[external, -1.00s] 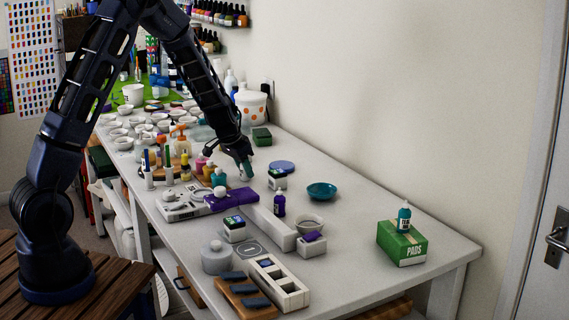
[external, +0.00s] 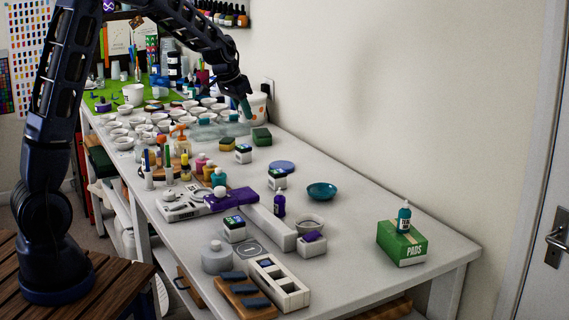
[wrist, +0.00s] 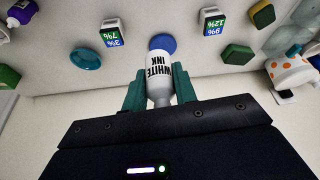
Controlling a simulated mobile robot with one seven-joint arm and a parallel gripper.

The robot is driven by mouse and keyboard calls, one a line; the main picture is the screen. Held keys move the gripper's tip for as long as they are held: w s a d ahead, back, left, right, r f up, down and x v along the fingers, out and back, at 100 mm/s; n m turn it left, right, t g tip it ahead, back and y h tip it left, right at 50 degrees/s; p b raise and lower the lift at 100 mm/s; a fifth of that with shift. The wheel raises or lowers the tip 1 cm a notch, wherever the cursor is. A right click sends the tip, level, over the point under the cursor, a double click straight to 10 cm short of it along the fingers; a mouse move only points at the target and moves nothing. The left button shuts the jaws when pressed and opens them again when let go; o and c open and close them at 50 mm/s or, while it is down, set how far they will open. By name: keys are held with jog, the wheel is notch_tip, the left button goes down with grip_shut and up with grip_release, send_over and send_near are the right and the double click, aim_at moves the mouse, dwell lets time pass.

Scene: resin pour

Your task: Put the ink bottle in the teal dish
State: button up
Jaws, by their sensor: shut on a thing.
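My gripper (external: 246,108) is raised above the table's far part, in front of the spotted pot in the external view. In the wrist view its green fingers (wrist: 160,88) are shut on a white bottle (wrist: 161,76) labelled "WHITE INK", which appears upside down in that picture. In the external view the bottle cannot be made out clearly. The teal dish (external: 321,190) sits on the table toward the right, well apart from my gripper, and looks empty. It also shows at the left of the wrist view (wrist: 85,58).
Many small white bowls (external: 124,143) crowd the far left. A spotted pot (external: 256,106) stands by the wall. A purple bottle (external: 279,204), a blue disc (external: 282,167) and a green PADS box (external: 402,243) are near the dish. The table is clear between dish and PADS box.

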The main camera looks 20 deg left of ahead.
jog(key=shift+d+r, duration=0.15)
jog(key=shift+r, duration=0.25)
jog(key=s+d+m, duration=0.2)
jog(key=d, duration=1.1)
jog(key=m+g+h, duration=0.1)
jog(key=m, duration=0.1)
send_over(322, 193)
jog(key=s, duration=0.2)
jog(key=f, duration=1.9)
jog(key=shift+w, duration=0.2)
jog(key=o, duration=0.7)
jog(key=shift+f, duration=0.1)
